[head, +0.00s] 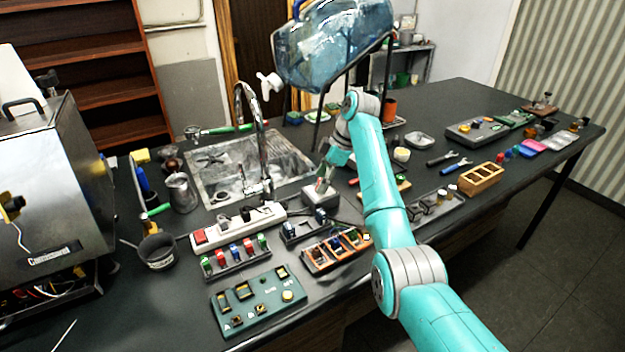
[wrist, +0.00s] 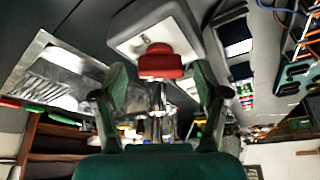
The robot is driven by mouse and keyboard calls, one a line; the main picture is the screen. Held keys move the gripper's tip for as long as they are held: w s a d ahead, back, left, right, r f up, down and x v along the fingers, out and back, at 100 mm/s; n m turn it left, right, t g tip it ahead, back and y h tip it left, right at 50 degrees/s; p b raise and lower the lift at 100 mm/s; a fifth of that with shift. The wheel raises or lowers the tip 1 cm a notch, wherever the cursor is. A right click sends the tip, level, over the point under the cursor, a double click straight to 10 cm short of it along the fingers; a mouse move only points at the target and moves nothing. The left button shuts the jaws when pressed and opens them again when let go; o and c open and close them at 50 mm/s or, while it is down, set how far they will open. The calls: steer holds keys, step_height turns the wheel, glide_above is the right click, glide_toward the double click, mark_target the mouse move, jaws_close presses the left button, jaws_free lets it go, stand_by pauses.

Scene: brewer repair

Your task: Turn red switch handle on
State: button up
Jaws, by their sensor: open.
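The red switch handle (wrist: 161,63) shows in the wrist view on a grey box with a pale front plate (wrist: 150,30). In the head view the grey switch box (head: 321,198) stands on the dark bench beside the sink, and my gripper (head: 325,178) is right over it, mostly covering the handle. In the wrist view my gripper (wrist: 160,85) is open, with one green finger on each side of the red handle's line. The handle is just beyond the fingertips, and I see no clear contact. Which way the handle is turned is hard to tell.
A white power strip (head: 238,228) with a red switch lies left of the box. The metal sink (head: 225,185) and its tall faucet (head: 262,130) stand behind. Trays of small parts (head: 335,250) lie in front.

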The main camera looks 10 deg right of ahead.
steer(key=shift+a+f, duration=0.15)
steer(key=shift+c, duration=0.3)
steer(key=c, duration=1.1)
steer(key=m+t, duration=0.1)
steer(key=m, duration=0.1)
steer(key=m+h, duration=0.1)
steer(key=m, duration=0.2)
steer(key=shift+s+m+t, duration=0.1)
steer(key=shift+m+t, duration=0.2)
steer(key=shift+t, duration=0.1)
steer(key=m+h, duration=0.1)
steer(key=m, duration=0.2)
steer(key=m+t+h, duration=0.1)
steer(key=m, duration=0.2)
steer(key=shift+a, duration=0.1)
steer(key=shift+s, duration=0.1)
steer(key=o, duration=1.2)
steer(key=shift+c, duration=0.2)
